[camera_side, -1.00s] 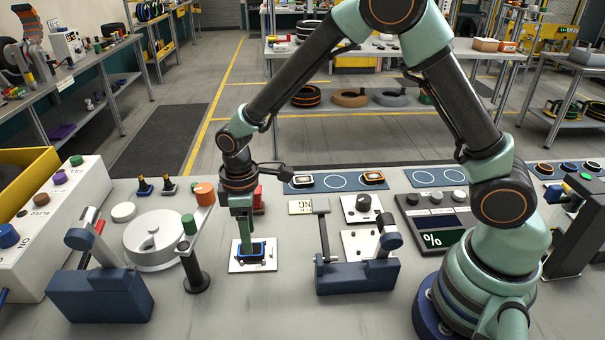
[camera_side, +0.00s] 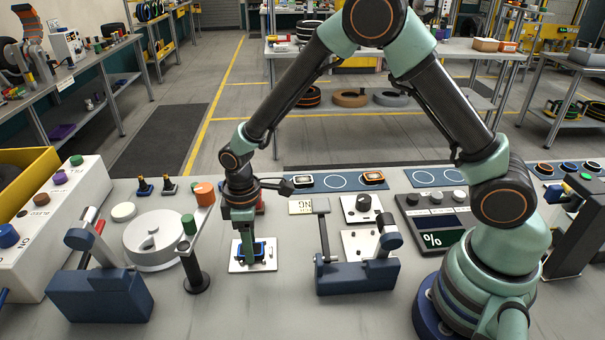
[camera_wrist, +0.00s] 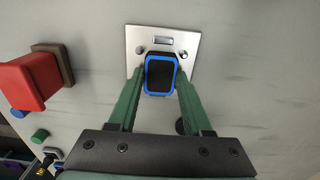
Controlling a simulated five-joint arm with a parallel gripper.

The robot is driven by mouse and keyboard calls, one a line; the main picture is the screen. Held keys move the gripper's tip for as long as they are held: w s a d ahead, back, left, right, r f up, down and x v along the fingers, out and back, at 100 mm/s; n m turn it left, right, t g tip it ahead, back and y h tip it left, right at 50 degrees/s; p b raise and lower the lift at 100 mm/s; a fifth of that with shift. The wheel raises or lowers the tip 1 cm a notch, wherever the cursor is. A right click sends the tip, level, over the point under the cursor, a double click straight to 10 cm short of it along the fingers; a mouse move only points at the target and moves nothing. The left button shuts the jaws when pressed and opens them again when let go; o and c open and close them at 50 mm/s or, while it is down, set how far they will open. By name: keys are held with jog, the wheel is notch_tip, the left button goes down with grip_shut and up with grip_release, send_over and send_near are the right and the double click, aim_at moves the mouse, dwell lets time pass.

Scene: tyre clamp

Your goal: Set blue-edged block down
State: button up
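The blue-edged block (camera_wrist: 161,75), dark on top with a bright blue rim, is between the two green fingers of my gripper (camera_wrist: 160,85) in the wrist view. The fingers lie close against its two sides, and the gripper looks shut on it. In the side view the block (camera_side: 259,251) is at the white square plate (camera_side: 238,267), with my gripper (camera_side: 250,246) pointing down around it. The plate also shows in the wrist view (camera_wrist: 186,42), with round studs near the block. The block's underside is hidden, so I cannot tell whether it touches the plate.
A blue-based toggle clamp (camera_side: 356,277) stands to the right, another (camera_side: 100,295) to the far left. A grey handwheel (camera_side: 150,255) is behind the post. A red block (camera_wrist: 30,82) shows left in the wrist view.

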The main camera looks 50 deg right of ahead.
grip_shut()
jog(key=shift+r, duration=3)
